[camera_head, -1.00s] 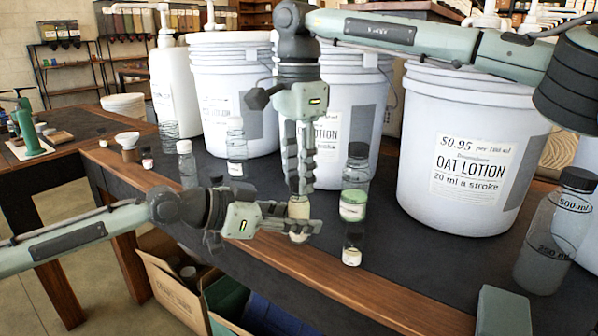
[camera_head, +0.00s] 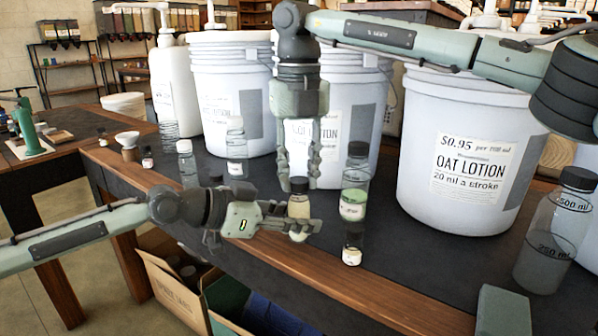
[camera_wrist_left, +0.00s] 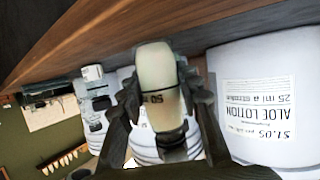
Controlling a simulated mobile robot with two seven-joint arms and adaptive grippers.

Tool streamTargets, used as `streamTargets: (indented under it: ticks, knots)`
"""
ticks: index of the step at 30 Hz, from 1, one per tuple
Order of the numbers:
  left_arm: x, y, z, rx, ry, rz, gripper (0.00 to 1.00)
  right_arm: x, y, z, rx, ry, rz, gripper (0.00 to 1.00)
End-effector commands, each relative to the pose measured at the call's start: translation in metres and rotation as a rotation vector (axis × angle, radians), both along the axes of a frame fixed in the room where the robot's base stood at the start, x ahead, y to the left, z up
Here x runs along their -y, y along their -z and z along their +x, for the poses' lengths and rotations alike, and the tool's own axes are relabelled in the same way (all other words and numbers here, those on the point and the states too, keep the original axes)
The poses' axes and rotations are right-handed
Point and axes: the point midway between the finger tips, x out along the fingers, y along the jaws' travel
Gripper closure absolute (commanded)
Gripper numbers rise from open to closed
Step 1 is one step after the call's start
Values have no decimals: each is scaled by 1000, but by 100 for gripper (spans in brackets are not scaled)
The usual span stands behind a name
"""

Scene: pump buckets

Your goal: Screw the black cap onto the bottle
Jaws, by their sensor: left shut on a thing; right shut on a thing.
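My left gripper (camera_head: 303,226) is shut around a small clear bottle (camera_head: 299,208) of cream-coloured lotion, held upright near the table's front edge. In the left wrist view the bottle (camera_wrist_left: 157,85) appears upside down between the fingers, with a "50" mark on its side. My right gripper (camera_head: 300,184) points straight down above it, shut on the black cap (camera_head: 299,184). The cap is at the bottle's mouth, largely between the fingertips. I cannot tell how far the threads are engaged.
Just right stand a green-filled bottle (camera_head: 353,203) and a small cream-filled bottle (camera_head: 352,247). Large white buckets (camera_head: 465,150) line the back. Clear bottles (camera_head: 186,165) stand left. A larger bottle (camera_head: 553,235) and a grey-green block (camera_head: 503,312) are at right.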

Motion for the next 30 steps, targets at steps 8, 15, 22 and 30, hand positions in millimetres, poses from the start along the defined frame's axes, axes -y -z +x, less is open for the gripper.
streamTargets:
  ticks: [8,15,22,30]
  knots:
    - [0,0,0,0,-1,1,100,0,0,0,0,-10,0,54]
    - [0,0,0,0,-1,1,100,0,0,0,0,-11,0,52]
    - [0,0,0,0,-1,1,100,0,-13,0,2,-10,1,52]
    - [0,0,0,0,0,1,100,0,-44,0,1,-11,-1,52]
